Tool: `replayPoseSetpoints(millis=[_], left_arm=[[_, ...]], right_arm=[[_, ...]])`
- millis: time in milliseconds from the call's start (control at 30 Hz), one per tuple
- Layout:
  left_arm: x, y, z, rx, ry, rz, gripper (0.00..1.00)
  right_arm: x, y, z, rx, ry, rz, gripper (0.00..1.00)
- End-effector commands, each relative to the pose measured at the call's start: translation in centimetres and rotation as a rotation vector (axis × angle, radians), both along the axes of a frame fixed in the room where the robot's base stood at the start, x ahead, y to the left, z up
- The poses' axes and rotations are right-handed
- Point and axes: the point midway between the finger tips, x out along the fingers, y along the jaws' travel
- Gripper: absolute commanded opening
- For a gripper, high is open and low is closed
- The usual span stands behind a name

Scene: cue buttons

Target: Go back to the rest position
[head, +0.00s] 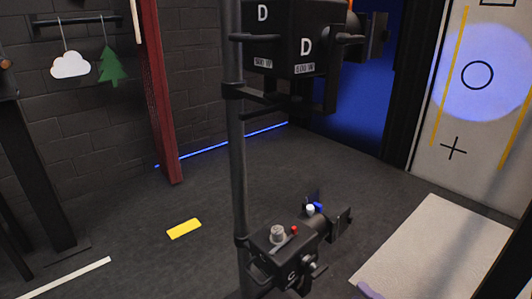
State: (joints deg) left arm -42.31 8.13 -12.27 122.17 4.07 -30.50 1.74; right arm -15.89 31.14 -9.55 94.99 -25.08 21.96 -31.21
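Neither of my grippers can be made out in the head view. A dark upright pole (236,150) stands in the middle. It carries a black box-shaped unit marked D (290,40) at the top and a smaller black unit marked C (284,262) low down. The lower unit has a grey knob (278,233), a small red button (294,230) and a white knob (310,209) with a blue part beside it. A small purple shape (370,291) shows at the bottom edge; I cannot tell what it is.
A pale mat or panel (430,250) lies at the lower right. A light panel with a circle and cross (470,110) stands at the right. A cloud (70,65) and a green tree (111,66) hang at upper left. Dark floor with a yellow strip (184,228) is open left of the pole.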

Motion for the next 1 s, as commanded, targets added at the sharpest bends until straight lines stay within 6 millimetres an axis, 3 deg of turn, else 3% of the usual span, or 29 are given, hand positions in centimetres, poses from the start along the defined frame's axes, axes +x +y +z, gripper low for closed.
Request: replayPoseSetpoints(millis=[133, 267, 600, 1000], left_arm=[[0.0, 0.0, 0.0, 0.000, 0.000, 0.000, 0.74], [0.0, 0.0, 0.0, 0.001, 0.000, -0.001, 0.74], [0.0, 0.0, 0.0, 0.000, -0.001, -0.001, 0.74], [0.0, 0.0, 0.0, 0.000, -0.001, -0.001, 0.74]], right_arm=[[0.3, -0.7, -0.4, 0.170, 0.184, -0.237, 0.28], [-1.1, -1.7, -1.7, 0.335, 0.388, -0.456, 0.28], [-11.1, -1.1, -5.0, 0.666, 0.918, -0.899, 0.28], [-19.9, 1.2, -4.9, 0.784, 1.252, -1.121, 0.28]])
